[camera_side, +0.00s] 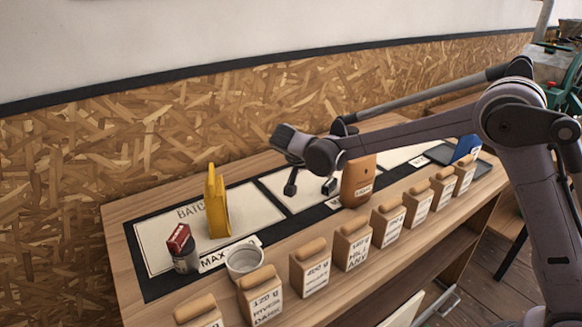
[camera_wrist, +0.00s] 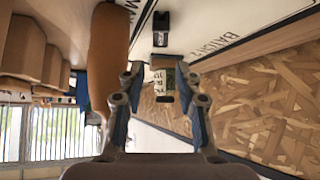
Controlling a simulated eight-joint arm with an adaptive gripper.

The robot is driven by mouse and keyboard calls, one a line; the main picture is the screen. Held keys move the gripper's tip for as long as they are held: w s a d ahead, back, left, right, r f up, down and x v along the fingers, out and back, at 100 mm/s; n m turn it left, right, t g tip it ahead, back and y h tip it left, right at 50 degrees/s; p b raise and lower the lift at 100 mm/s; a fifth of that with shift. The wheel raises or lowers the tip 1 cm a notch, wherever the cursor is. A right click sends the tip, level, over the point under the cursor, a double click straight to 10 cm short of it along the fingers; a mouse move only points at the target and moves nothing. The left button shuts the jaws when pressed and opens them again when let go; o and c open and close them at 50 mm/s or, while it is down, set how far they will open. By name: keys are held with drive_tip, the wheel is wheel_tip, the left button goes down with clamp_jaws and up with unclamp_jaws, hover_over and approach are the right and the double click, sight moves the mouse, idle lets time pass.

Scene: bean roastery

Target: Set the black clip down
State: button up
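The small black clip (camera_side: 330,187) shows in the side view on or just above the dark mat, left of the brown bag. In the wrist view the black clip (camera_wrist: 161,22) lies past my fingertips, in line with the gap between them. My gripper (camera_wrist: 160,72) has its two fingers spread apart, and the clip is not between them. In the side view my gripper hangs low over the mat close to the clip, and the arm partly hides its fingers.
A plump brown bag (camera_side: 359,182) stands right beside the clip; it is close to my left finger in the wrist view (camera_wrist: 107,48). Several labelled bags (camera_side: 353,245) line the front edge. A yellow clip-like piece (camera_side: 217,208), red-topped jar (camera_side: 183,250) and round cup (camera_side: 245,261) are at left.

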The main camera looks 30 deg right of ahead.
sight(330, 182)
drive_tip(key=x, duration=1.1)
drive_tip(key=shift+f, duration=0.45)
drive_tip(key=c, duration=0.6)
drive_tip(key=shift+c, duration=0.2)
